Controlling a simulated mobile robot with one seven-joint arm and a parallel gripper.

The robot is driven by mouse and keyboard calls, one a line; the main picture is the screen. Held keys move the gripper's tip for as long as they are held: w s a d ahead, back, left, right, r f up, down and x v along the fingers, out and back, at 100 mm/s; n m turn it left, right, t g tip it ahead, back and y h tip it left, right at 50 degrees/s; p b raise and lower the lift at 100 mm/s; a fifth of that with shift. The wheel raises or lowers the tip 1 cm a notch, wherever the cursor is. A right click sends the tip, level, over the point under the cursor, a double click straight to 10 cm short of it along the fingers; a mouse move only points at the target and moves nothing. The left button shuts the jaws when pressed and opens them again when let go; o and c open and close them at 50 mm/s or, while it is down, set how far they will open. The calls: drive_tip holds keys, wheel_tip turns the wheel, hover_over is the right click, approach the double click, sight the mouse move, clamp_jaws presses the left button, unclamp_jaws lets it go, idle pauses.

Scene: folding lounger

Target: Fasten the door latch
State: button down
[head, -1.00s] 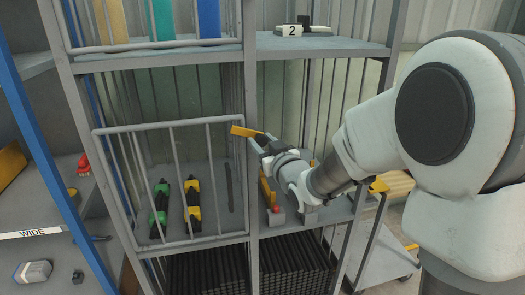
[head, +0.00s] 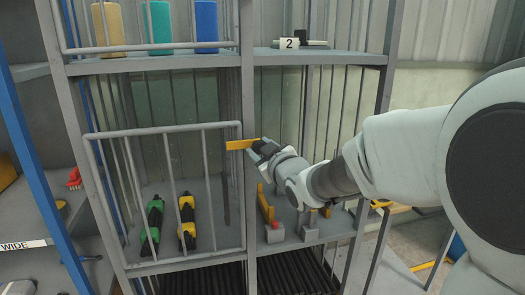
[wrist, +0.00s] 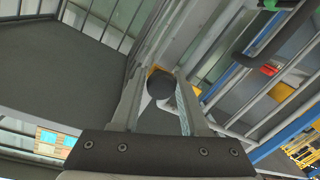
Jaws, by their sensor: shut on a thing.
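The door latch (head: 240,145) is a yellow bar lying roughly level across the grey post, at the right edge of the barred door (head: 164,131). Its left end reaches the door's side bar; I cannot tell whether it sits in a catch. The door looks closed against the post. My gripper (head: 263,147) is at the latch's right end, shut on it. In the wrist view, a dark round knob and a bit of yellow show between the fingers of my gripper (wrist: 163,97). The exact contact is small and partly hidden.
Behind the door stand a green-black tool (head: 152,225) and a yellow-black tool (head: 187,222). Several coloured cylinders stand above.

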drive_tip(key=shift+s+a+f, duration=0.1)
drive_tip(key=shift+a+f, duration=0.1)
drive_tip(key=shift+a, duration=0.05)
drive_tip(key=shift+c, duration=2.4)
unclamp_jaws()
drive_tip(key=shift+r, duration=0.1)
drive_tip(key=shift+d, duration=0.1)
drive_tip(key=v, duration=1.7)
drive_tip(key=shift+s, duration=0.15)
drive_tip(key=shift+d, duration=0.15)
